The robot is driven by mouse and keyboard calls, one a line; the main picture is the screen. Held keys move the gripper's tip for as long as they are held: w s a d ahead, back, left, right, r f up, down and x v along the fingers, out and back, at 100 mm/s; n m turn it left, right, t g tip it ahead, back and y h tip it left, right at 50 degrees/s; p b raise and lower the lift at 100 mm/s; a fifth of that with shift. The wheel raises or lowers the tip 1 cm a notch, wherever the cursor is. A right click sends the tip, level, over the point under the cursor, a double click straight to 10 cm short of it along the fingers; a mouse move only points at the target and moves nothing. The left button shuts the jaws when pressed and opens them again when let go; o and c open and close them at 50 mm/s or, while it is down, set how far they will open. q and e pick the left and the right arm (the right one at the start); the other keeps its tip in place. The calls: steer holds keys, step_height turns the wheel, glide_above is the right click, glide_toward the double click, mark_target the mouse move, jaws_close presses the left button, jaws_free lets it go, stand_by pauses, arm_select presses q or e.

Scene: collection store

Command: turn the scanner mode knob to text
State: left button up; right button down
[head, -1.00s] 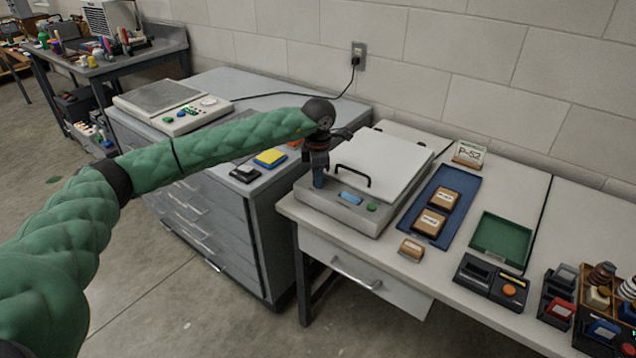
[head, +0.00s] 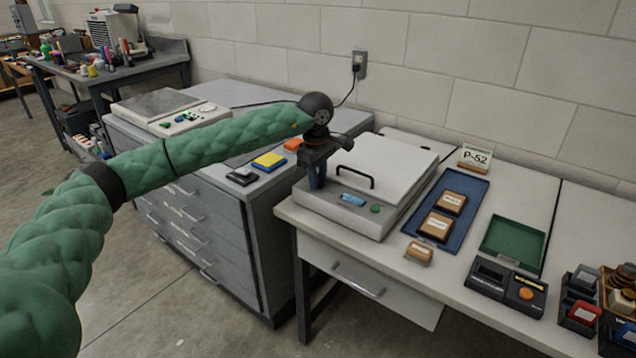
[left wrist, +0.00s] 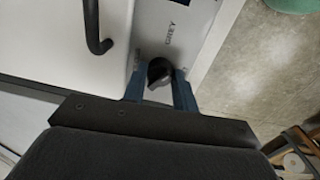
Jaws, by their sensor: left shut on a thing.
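The scanner (head: 390,165) is a pale flat box with a white lid and black handle, on the bench in the head view. A small blue display (head: 352,199) and a green button (head: 376,209) are on its front strip. My left gripper (head: 317,183) points down at the strip's left end and hides the knob there. In the left wrist view the dark round mode knob (left wrist: 159,71) sits between the blue fingers of my left gripper (left wrist: 160,84), which is shut on it. The word GREY shows beside the knob; the other lettering is too small or hidden. My right gripper is not in view.
Right of the scanner are a blue tray (head: 467,225) with labelled brown blocks, another small block (head: 418,252), a green tray (head: 535,237) and a black device (head: 506,286). A grey drawer cabinet (head: 213,220) stands left of the bench.

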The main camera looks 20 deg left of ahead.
arm_select(q)
steer(key=m+b, duration=0.2)
steer(key=m, duration=0.2)
steer(key=shift+w+f+m+b, duration=0.1)
steer(key=shift+m+b, duration=0.2)
steer(key=shift+b, duration=0.05)
steer(key=m+b, duration=0.1)
steer(key=m, duration=0.2)
steer(key=shift+m+b, duration=0.35)
steer(key=shift+m, duration=0.05)
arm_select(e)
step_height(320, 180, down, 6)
arm_select(q)
steer(key=m+b, duration=0.1)
steer(key=m, duration=0.2)
steer(key=shift+r, duration=0.2)
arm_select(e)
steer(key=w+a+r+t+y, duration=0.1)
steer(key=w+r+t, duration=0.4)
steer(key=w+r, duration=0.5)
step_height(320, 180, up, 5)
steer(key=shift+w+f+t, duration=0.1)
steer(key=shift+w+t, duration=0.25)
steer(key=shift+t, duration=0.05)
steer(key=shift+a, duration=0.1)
arm_select(q)
steer(key=o, duration=1)
